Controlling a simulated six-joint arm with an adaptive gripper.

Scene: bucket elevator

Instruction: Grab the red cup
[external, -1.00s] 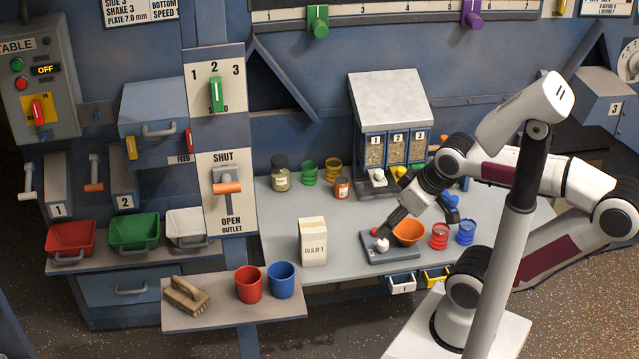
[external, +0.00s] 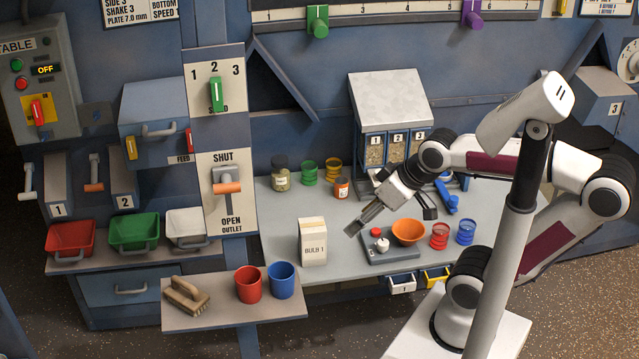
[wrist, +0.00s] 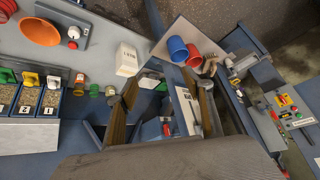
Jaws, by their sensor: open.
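The red cup (external: 248,287) stands upright on the small front shelf (external: 205,316), just left of the blue cup (external: 281,281). In the wrist view the red cup (wrist: 194,57) shows near the upper middle, beside the blue cup (wrist: 178,48). My gripper (external: 391,220) is open and empty above the grey worktable, to the right of the red cup and well apart from it. The wrist view shows its two fingers spread, with nothing between them.
A white box labelled BULB 1 (external: 313,243) stands upright between my gripper and the cups. A brush (external: 186,296) lies left of the red cup. An orange bowl (external: 408,232) and a scale (external: 390,255) are below my gripper.

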